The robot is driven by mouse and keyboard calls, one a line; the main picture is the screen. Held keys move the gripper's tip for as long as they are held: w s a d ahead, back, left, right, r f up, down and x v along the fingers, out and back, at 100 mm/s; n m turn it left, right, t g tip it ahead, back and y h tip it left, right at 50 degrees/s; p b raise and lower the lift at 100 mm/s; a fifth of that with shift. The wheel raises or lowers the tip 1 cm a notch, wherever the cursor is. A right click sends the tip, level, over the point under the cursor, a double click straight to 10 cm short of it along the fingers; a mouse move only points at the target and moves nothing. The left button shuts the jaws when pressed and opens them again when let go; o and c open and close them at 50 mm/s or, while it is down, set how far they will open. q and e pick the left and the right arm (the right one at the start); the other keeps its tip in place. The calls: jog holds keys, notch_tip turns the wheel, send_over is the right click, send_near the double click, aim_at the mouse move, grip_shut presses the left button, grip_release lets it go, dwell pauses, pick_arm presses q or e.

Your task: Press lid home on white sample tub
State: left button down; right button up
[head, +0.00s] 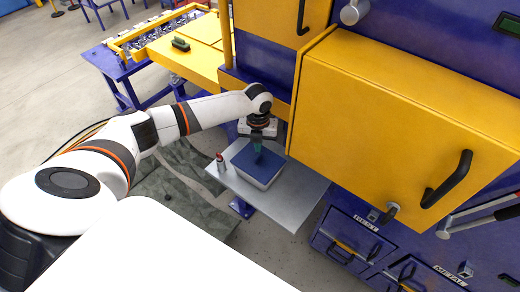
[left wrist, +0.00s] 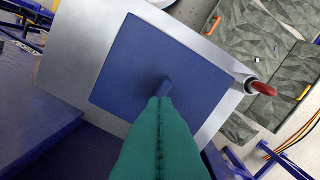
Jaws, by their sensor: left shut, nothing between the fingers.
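The white sample tub (head: 263,183) stands on a small grey metal shelf (head: 297,200). A square blue lid (head: 268,172) covers its top; it also fills the middle of the left wrist view (left wrist: 130,80). I cannot tell whether the lid is fully seated. My left gripper (head: 257,147) is over the lid, its green fingers shut with nothing between them. In the left wrist view the fingertips (left wrist: 165,92) are at or just above a small blue raised part near the lid's middle. My right gripper is not in view.
A small red-topped metal item (head: 220,160) stands at the shelf's left edge, near the tub. A big yellow cabinet door (head: 400,130) with a black handle rises close on the right. Blue drawers (head: 350,240) are below. The shelf's front right part is bare.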

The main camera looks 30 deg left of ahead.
aim_at(258, 156)
pick_arm(q)
notch_tip(258, 156, up, 4)
jog(key=p, duration=0.3)
dwell(0.4)
